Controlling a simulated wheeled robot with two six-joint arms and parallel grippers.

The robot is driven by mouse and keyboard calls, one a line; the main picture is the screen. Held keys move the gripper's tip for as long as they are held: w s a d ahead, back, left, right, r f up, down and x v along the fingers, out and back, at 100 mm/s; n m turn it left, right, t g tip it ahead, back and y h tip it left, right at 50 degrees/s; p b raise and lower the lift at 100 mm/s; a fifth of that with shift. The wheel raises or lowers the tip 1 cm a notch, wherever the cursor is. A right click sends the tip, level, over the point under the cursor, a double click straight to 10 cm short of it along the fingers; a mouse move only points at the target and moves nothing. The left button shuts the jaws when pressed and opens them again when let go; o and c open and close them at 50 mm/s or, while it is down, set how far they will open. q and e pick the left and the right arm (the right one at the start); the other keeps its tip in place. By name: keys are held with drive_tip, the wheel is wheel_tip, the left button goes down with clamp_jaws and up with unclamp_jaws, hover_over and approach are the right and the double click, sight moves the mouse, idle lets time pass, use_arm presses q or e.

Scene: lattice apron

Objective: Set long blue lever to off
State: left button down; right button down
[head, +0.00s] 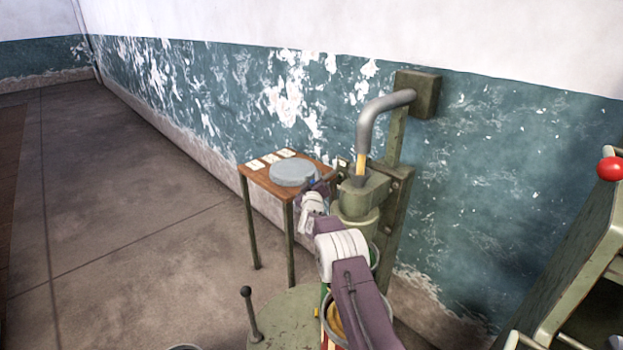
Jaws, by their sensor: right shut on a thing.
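A small wooden table (256,178) stands by the wall with a grey round disc (293,172) on top. A small bit of blue, seemingly the long blue lever (312,181), shows at the disc's right edge. My right gripper (319,184) is at that edge, shut on what seems to be the blue lever. The gripper and wrist hide most of the lever, so its angle cannot be told. Several white labels (270,159) lie along the table's back edge; their writing is too small to read. My left gripper is out of view.
A green machine (361,195) with a curved grey pipe (377,112) stands just right of the table. A black-knobbed lever (249,310) rises in front. A red ball knob (610,169) is at far right. The floor at left is clear.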

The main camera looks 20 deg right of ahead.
drive_tip(key=shift+w+d+f+b, duration=0.15)
drive_tip(key=shift+f+b, duration=0.15)
drive_tip(key=shift+f, duration=0.35)
drive_tip(key=shift+s+d+f+b, duration=0.1)
drive_tip(key=shift+d+f+b, duration=0.2)
drive_tip(key=shift+f, duration=0.35)
drive_tip(key=shift+w+d+f+b, duration=0.1)
drive_tip(key=shift+f+b, duration=0.25)
drive_tip(key=shift+f, duration=0.3)
drive_tip(key=shift+r, duration=0.1)
drive_tip(key=c, duration=1.1)
unclamp_jaws()
drive_tip(key=shift+d, duration=0.1)
drive_tip(key=shift+c, duration=0.2)
drive_tip(key=shift+o, duration=0.9)
drive_tip(key=shift+d, duration=0.1)
drive_tip(key=shift+s, duration=0.2)
